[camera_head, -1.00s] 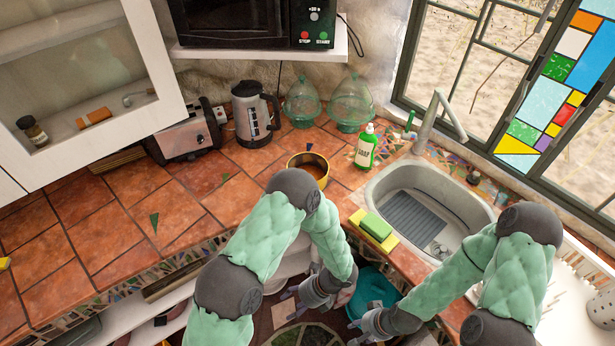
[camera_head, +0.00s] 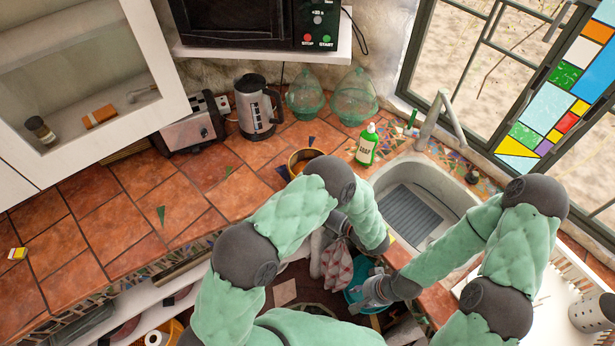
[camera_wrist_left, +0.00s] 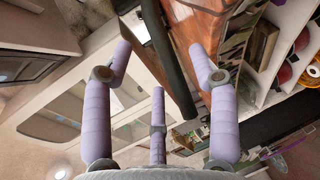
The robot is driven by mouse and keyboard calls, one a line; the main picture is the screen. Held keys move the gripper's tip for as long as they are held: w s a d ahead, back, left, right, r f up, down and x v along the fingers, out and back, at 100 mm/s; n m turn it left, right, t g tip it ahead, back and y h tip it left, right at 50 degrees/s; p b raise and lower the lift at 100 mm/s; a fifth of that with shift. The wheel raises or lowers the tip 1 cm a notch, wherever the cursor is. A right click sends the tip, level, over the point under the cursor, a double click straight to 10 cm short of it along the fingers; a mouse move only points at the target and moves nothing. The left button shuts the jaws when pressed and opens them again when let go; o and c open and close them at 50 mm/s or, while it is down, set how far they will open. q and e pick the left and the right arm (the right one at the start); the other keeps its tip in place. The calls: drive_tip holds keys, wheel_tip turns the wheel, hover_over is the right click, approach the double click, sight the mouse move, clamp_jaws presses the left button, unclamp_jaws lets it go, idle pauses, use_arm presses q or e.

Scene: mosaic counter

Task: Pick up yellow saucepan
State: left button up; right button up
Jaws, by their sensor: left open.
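The yellow saucepan (camera_head: 301,157) stands on the tiled counter in the head view, left of the green soap bottle. My left arm's elbow covers its lower right part. My left gripper is mostly hidden behind its own forearm in the head view, near the counter's front edge. My right gripper (camera_head: 366,293) is low in front of the counter, by a teal bucket and well away from the saucepan. Its fingers are too small to read.
The kettle (camera_head: 257,107), toaster (camera_head: 192,128), glass domes (camera_head: 354,97) and soap bottle (camera_head: 367,146) stand behind and beside the saucepan. The sink (camera_head: 430,188) is to the right. A checked cloth (camera_head: 337,264) and teal bucket (camera_head: 359,286) are below. The left counter is mostly clear.

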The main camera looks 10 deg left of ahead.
use_arm(q)
drive_tip(key=x, duration=0.5)
drive_tip(key=shift+w+a+p, duration=0.15)
drive_tip(key=shift+a+p, duration=0.2)
drive_tip(key=shift+w+a+f, duration=0.15)
drive_tip(key=shift+w+a, duration=0.05)
drive_tip(key=shift+w, duration=0.1)
drive_tip(key=shift+s, duration=0.1)
clamp_jaws()
